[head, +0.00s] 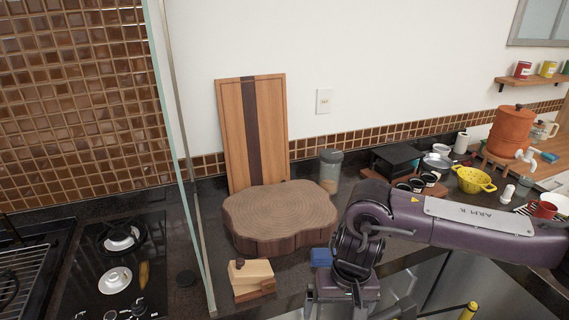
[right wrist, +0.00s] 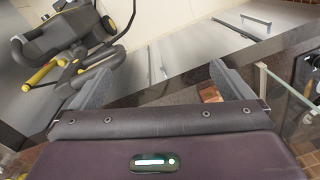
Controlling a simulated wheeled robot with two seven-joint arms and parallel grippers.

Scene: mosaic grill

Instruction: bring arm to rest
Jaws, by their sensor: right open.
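My right arm (head: 470,228) comes in from the right, purple-grey, and bends down at the counter's front edge. My right gripper (head: 345,306) is at the bottom of the head view, pointing down, with its fingertips cut off by the frame. In the right wrist view its two grey fingers stand wide apart (right wrist: 160,84), with nothing held between them. My left gripper is not seen.
A thick round wooden board (head: 280,213) lies on the dark counter, with a wooden block holder (head: 250,277) and a blue item (head: 321,257) near the gripper. A glass panel (head: 181,170) stands left, beside the hob (head: 118,262). A yellow colander (head: 474,180) sits right.

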